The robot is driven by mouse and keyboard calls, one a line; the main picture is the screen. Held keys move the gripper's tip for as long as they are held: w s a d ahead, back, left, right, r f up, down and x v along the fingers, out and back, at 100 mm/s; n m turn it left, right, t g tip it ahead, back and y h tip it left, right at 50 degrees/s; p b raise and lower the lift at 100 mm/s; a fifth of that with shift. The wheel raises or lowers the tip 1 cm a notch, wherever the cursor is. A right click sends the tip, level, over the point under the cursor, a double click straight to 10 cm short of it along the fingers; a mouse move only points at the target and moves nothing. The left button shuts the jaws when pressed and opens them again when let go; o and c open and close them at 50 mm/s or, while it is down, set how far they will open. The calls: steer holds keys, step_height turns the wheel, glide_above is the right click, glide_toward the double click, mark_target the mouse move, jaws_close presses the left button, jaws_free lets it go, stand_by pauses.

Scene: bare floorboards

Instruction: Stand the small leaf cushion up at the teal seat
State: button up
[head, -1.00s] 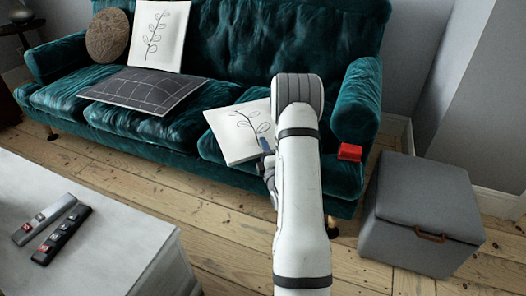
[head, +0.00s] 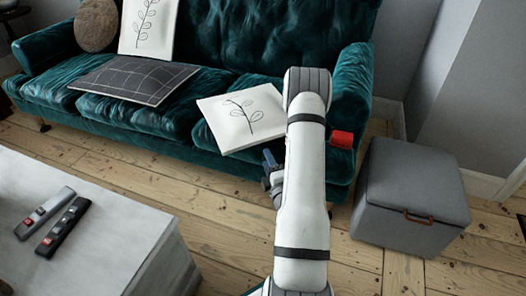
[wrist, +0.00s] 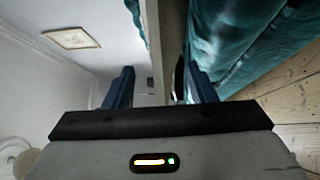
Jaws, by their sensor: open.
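The small leaf cushion (head: 215,122), white with a dark leaf sprig, lies on the right part of the teal seat (head: 185,122) with its front corner near the seat's edge. My forearm hides its right end. My gripper (head: 269,160) is at the seat's front, just below and right of the cushion in the head view. In the wrist view my gripper (wrist: 160,90) has its two blue fingers apart, with a pale upright edge (wrist: 166,45) showing between and beyond them, probably the cushion's. I cannot tell whether anything touches.
A larger leaf cushion (head: 146,25) and a round brown cushion (head: 96,25) lean on the backrest. A dark grid cushion (head: 135,78) lies flat mid-seat. A red block (head: 342,139) is at the right armrest. A grey ottoman (head: 412,195) and a pale table (head: 100,230) flank open floor.

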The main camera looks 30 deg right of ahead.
steer(key=a+r+n+g+y, duration=0.3)
steer(key=a+r+n+y, duration=0.3)
steer(key=a+n+y, duration=0.4)
steer(key=a+r+n+g+y, duration=0.3)
steer(key=a+r+n+y, duration=0.3)
steer(key=a+n+y, duration=0.45)
steer(key=s+a+r+n+g+h, duration=0.3)
steer(key=s+a+n+g, duration=1)
steer(key=n, duration=0.4)
steer(key=s+d+f+n+g+h, duration=0.1)
steer(key=s+d+n+g+h, duration=0.2)
steer(key=s+n+h, duration=0.35)
steer(key=w+d+r+n+t+h, duration=0.1)
steer(key=d+r+n+t+h, duration=0.2)
steer(key=n, duration=0.9)
steer(key=d+t+h, duration=0.1)
steer(key=d+h, duration=0.2)
steer(key=d, duration=0.2)
steer(key=shift+w+n+h, duration=0.25)
steer(key=shift+n+h, duration=0.05)
steer(key=shift+d, duration=0.1)
